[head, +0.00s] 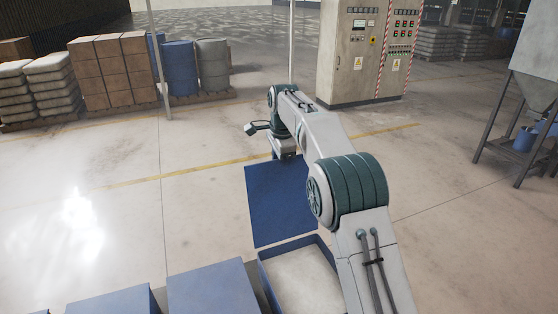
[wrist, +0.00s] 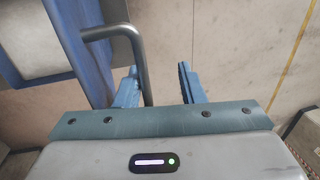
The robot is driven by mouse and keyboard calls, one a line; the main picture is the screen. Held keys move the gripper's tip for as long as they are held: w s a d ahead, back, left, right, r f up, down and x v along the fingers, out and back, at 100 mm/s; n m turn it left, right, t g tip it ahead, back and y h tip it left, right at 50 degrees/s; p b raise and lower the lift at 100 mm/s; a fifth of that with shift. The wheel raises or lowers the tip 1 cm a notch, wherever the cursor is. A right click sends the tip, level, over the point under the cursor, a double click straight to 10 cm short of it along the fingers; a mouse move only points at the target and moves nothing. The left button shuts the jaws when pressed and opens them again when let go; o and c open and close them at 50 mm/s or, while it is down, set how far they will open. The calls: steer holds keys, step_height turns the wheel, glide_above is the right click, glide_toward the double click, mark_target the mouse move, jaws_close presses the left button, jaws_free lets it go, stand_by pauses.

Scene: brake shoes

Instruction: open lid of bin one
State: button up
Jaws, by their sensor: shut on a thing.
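An open-topped blue bin (head: 290,246) stands at the bottom of the head view, with a pale inside showing. Its blue lid (head: 277,208) is swung up and away from the opening, a flat panel beyond the bin's far edge. My gripper (head: 285,155) is at the lid's far edge. In the wrist view my gripper (wrist: 158,85) has the bent grey metal handle (wrist: 139,50) between its blue fingers and is shut on it. The blue lid (wrist: 88,60) shows left of the handle there. No bin number is readable.
More blue bins with closed lids (head: 210,288) stand left of the open one. Far off are stacked boxes (head: 115,70), blue drums (head: 180,68), a control cabinet (head: 358,55) and a hopper stand (head: 525,125) at right. The floor around the lid is clear.

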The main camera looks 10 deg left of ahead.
steer(key=shift+r, duration=0.45)
step_height(320, 180, up, 13)
steer(key=s+d, duration=0.1)
steer(key=s, duration=0.1)
steer(key=shift+s+d, duration=0.15)
steer(key=shift+d, duration=0.05)
stand_by(0.4)
stand_by(0.4)
